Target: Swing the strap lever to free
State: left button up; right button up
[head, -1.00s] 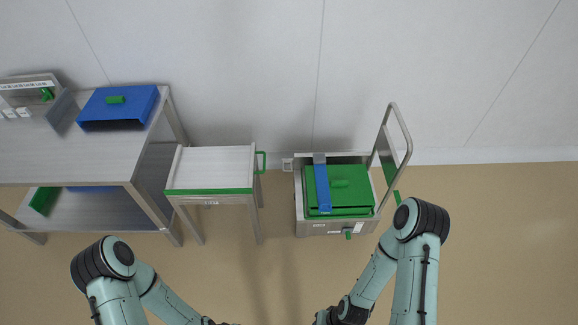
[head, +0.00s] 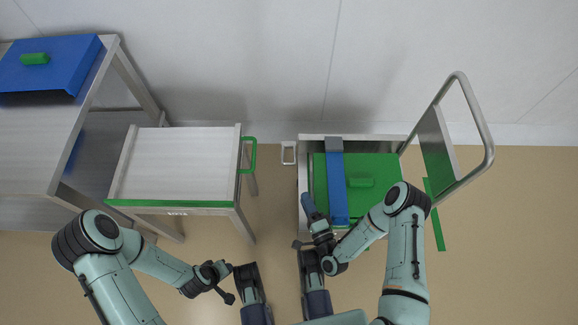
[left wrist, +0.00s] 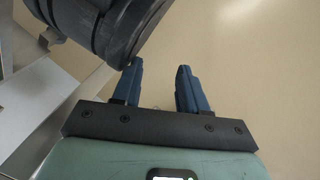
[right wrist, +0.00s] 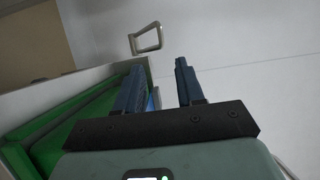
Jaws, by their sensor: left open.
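The sealer (head: 304,225) has a green lid (head: 375,168) with a green handle. A blue strap (head: 338,190) lies across the lid, with a grey block at its back end. A pale metal loop (head: 288,153) stands out from the sealer's left side; it also shows in the right wrist view (right wrist: 147,38). I cannot tell for sure which part is the strap lever. My right gripper (head: 308,203) is at the sealer's left wall, left of the strap; its fingers (right wrist: 158,73) are apart and empty, short of the loop. My left gripper (left wrist: 160,68) is open and empty, away from the sealer.
A low table (head: 180,165) with a green front edge and green side handle (head: 250,155) stands left of the sealer, with a gap between. A metal-framed panel (head: 437,145) rises at the sealer's right.

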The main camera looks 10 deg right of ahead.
pick_arm(q)
jog(key=s+f+g+b, duration=0.2)
jog(key=s+f+b, duration=0.1)
jog(key=s, duration=0.3)
jog(key=shift+s+a+f, duration=0.35)
jog(key=shift+a+f, duration=0.1)
jog(key=shift+f, duration=0.35)
pick_arm(e)
jog(key=w+a, duration=0.2)
jog(key=w, duration=1)
jog(key=shift+w+a+r, duration=0.2)
jog(key=shift+a+r, duration=0.1)
grip_shut()
